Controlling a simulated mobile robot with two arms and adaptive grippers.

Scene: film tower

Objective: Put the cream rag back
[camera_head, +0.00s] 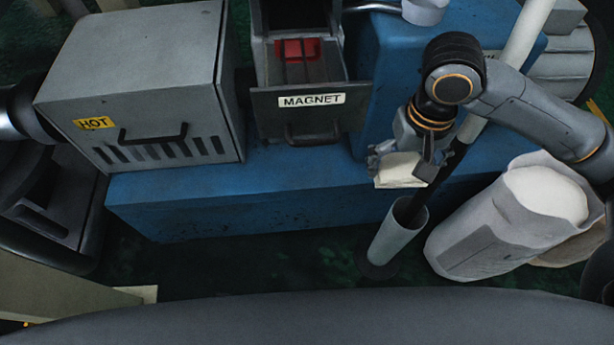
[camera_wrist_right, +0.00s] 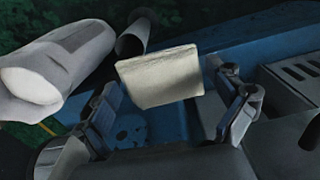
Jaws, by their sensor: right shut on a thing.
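The cream rag (camera_head: 400,170) is a small folded pad in the head view, at the right front of the blue block. My right gripper (camera_head: 405,158) is shut on it and holds it at the front edge of the block's top. In the right wrist view the rag (camera_wrist_right: 160,77) shows between the two fingers of my right gripper (camera_wrist_right: 168,100). I cannot tell whether the rag touches the block below. My left gripper is not in view.
The blue block (camera_head: 230,205) carries a grey box marked HOT (camera_head: 150,85) and an open drawer marked MAGNET (camera_head: 318,110) with a red thing inside. A grey tube holder (camera_head: 392,240) with a dark rod and a white sack (camera_head: 500,225) stand in front, right.

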